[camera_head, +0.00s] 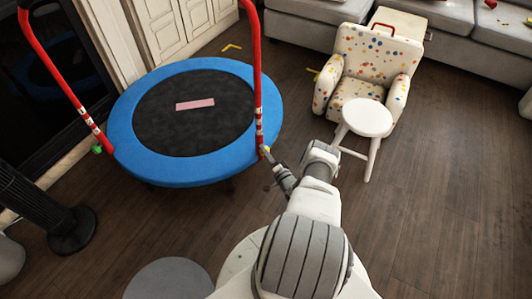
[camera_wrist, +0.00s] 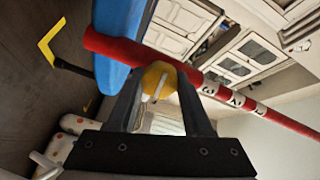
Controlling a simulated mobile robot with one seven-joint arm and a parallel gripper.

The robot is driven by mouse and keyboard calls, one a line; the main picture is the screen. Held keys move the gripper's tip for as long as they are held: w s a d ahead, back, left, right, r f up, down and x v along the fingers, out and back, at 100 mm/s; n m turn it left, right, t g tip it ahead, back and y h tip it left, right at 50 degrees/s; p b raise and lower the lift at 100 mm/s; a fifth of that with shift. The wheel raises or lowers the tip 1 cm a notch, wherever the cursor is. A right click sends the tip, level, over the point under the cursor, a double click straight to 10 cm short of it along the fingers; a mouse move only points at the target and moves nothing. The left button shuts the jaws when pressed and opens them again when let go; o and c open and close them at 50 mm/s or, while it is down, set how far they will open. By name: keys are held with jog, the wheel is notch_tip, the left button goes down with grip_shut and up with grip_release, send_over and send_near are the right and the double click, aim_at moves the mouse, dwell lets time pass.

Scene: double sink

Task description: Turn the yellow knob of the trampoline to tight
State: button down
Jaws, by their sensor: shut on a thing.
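The trampoline (camera_head: 122,139) has a blue rim, a dark bed and red handle posts, and stands at the left in the head view. Its yellow knob (camera_wrist: 159,79) sits on the red post (camera_wrist: 122,48) in the wrist view. My gripper (camera_wrist: 160,88) is shut on the yellow knob, with one dark finger on each side. In the head view, my gripper (camera_head: 269,158) reaches the near right post from the right. The knob's far side and its tight marking, if any, are hidden. A green knob (camera_head: 97,150) shows at the left post.
A white stool (camera_head: 367,117) and a dotted armchair (camera_head: 365,65) stand right of my arm. A black column-shaped object (camera_head: 68,222) is at the lower left, with a grey round seat (camera_head: 168,280) nearby. Wooden floor at the right is clear.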

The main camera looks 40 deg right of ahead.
jog(key=shift+w+m, duration=0.1)
jog(key=shift+m, duration=0.4)
jog(key=shift+c, duration=1.5)
grip_release()
jog(key=shift+s, duration=0.2)
